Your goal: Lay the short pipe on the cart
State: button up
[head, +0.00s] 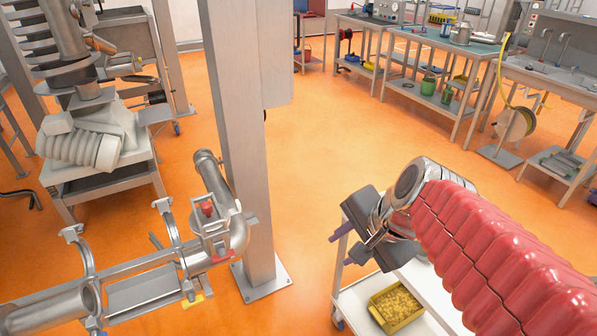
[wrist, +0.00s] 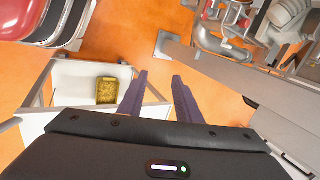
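My gripper (head: 348,245) is in front of the column, over the near-left side of the white cart (head: 350,298). In the wrist view my gripper's two purple fingers (wrist: 160,98) stand apart with nothing between them. The cart (wrist: 78,78) shows there left of the fingers. It holds a yellow bin (head: 396,306), also in the wrist view (wrist: 107,90). I cannot make out the short pipe for sure; my gripper and red-sleeved arm hide part of the cart top. At lower left, a gap lies between a straight pipe (head: 48,312) and a bent pipe (head: 222,190), with two raised clamps (head: 82,250) beside it.
A grey upright column (head: 245,150) stands between the pipe line and my gripper, its base plate bolted to the orange floor. Workbenches (head: 425,38) stand at the back right, a hose reel (head: 515,124) on the right. The middle floor is clear.

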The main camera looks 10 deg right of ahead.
jog(key=s+a+r+n+h, duration=0.1)
jog(key=s+n, duration=0.5)
jog(key=n, duration=0.7)
jog(key=shift+a+r+h, duration=0.15)
jog(key=shift+a+h, duration=0.55)
jog(key=shift+s, duration=0.1)
